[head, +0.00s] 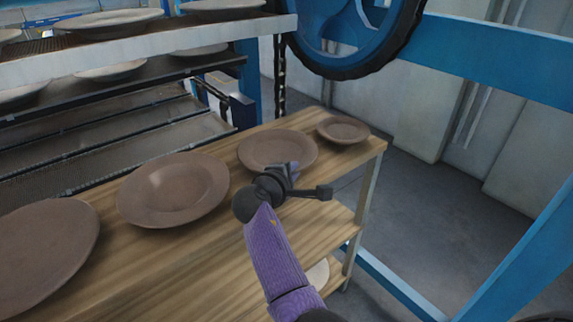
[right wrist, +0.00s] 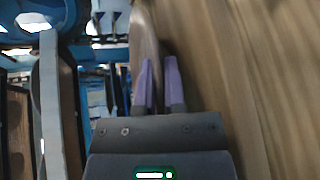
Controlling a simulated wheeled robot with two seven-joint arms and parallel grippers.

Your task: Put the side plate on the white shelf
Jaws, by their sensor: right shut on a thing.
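My right gripper (head: 290,170) is over the wooden table, at the near rim of the third brown plate from the left, which I take for the side plate (head: 272,148). In the right wrist view its purple fingers (right wrist: 160,85) are shut on the rim of this plate (right wrist: 144,40). The plate looks flat and at or close to the tabletop; the gripper hides part of its near edge. My left gripper is not in view.
On the wooden table (head: 225,240) a small brown plate (head: 343,130) lies at the far right end, and larger brown plates (head: 172,188) (head: 40,255) lie to the left. Pale plates (head: 110,20) stand on the rack. A blue wheel (head: 345,35) hangs behind the table.

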